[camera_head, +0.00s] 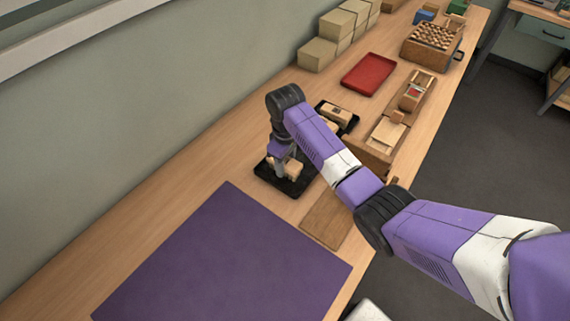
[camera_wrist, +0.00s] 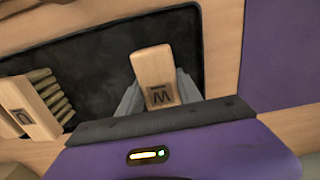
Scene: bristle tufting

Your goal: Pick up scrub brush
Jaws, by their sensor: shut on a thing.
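My gripper (camera_wrist: 158,98) points down at the black tray (camera_head: 262,170) on the bench and is shut on a pale wooden block (camera_wrist: 153,68). The block looks like a brush body with a dark stamped mark; no bristles of it show in the wrist view. I cannot tell whether it is clear of the tray. Another wooden brush (camera_wrist: 30,108), with tan bristle tufts along one side, lies to the left in the wrist view. In the head view my wrist and fingers partly hide the tray and the wooden pieces.
A purple mat (camera_head: 225,260) lies in front of the tray, with a wooden board (camera_head: 327,220) beside it. Behind are another black tray (camera_head: 350,123), a red tray (camera_head: 368,74), wooden boxes (camera_head: 430,38) and stacked cartons (camera_head: 318,54) along the wall. The mat is clear.

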